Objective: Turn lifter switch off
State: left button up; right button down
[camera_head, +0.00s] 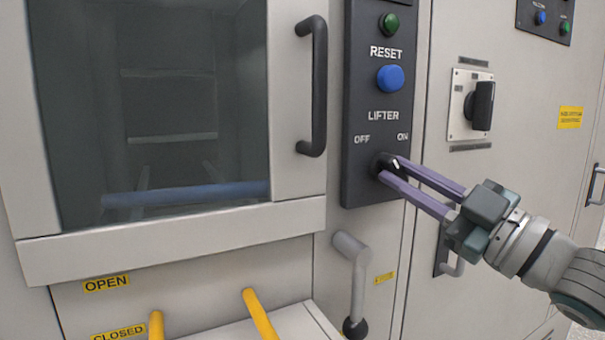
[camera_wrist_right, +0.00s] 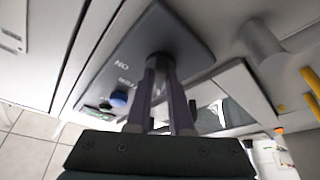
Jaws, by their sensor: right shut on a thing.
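The lifter switch (camera_head: 379,161) is a small black rotary knob low on the dark control panel (camera_head: 357,192), under the words LIFTER, OFF and ON. A white mark on it shows on the right, toward ON. My right gripper (camera_head: 391,170) reaches in from the right, and its two purple fingers are closed on the knob. In the right wrist view the fingertips (camera_wrist_right: 160,70) hold the knob (camera_wrist_right: 160,58) from both sides, hiding part of it. My left gripper is in neither view.
Above the switch are a blue reset button (camera_head: 390,78) and a green button (camera_head: 389,23). A windowed door with a black handle (camera_head: 313,87) is at left. A grey lever (camera_head: 357,275) hangs below the panel. A black rotary switch (camera_head: 482,106) is at right.

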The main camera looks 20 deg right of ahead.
jog(key=shift+n, duration=0.4)
jog(key=c, duration=0.8)
grip_release()
jog(key=b+v, duration=0.1)
jog(key=v, duration=0.9)
jog(key=shift+r, duration=0.15)
